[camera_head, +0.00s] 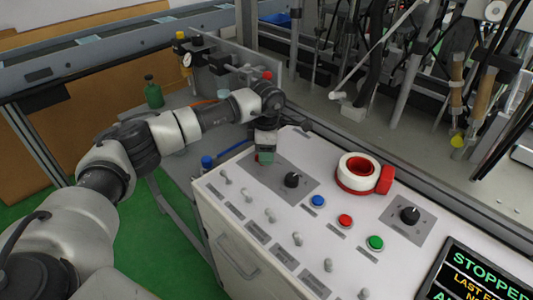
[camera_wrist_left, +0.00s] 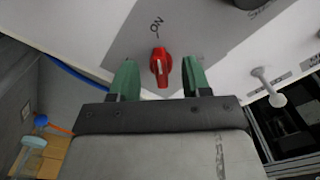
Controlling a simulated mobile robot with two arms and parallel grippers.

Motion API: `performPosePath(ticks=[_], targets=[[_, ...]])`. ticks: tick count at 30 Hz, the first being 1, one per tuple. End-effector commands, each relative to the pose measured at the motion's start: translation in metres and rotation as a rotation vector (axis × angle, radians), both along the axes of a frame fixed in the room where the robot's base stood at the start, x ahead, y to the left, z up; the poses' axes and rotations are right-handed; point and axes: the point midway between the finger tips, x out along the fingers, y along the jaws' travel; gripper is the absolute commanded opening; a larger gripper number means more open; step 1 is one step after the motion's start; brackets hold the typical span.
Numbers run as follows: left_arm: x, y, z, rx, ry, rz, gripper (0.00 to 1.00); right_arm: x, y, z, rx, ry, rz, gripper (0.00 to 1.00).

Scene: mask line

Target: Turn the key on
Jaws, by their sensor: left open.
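The red key switch (camera_wrist_left: 161,66) with a pale line on its grip sits on a grey plate (camera_wrist_left: 140,40) of the control panel (camera_head: 330,215). The label ON is printed beside it, above it in the left wrist view. My left gripper (camera_wrist_left: 160,68) is open, with one green finger on each side of the switch and a visible gap to both. In the head view my left gripper (camera_head: 265,153) points down at the panel's far left corner and mostly hides the switch. My right gripper is not in view.
A black knob (camera_head: 292,180) stands close right of the switch's place. Several metal toggles (camera_head: 269,215), blue, red and green (camera_head: 375,243) buttons, a red-and-white ring-shaped part (camera_head: 357,172) and a STOPPED screen (camera_head: 470,275) follow. Machinery stands behind the panel.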

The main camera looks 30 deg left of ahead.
Motion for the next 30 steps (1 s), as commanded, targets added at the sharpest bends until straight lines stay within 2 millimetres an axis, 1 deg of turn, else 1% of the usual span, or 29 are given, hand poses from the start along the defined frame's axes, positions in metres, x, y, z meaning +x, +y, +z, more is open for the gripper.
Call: performPosePath(ticks=[1,9,12,15,20,30], targets=[[0.001,0.000,0.010,-0.001,-0.005,0.000,0.48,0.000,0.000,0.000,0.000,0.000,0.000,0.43],[0.001,0.000,0.064,0.000,-0.007,-0.001,0.48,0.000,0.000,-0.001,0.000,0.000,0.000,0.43],[0.001,0.000,0.080,-0.001,-0.005,0.000,0.48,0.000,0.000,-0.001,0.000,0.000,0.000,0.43],[0.001,0.000,0.091,0.000,-0.004,0.000,0.48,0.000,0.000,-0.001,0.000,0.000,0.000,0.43],[0.000,0.000,0.097,0.000,-0.002,0.000,0.48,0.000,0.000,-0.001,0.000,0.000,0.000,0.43],[0.000,0.000,0.097,0.000,-0.002,0.000,0.48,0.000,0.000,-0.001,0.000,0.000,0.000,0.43]])
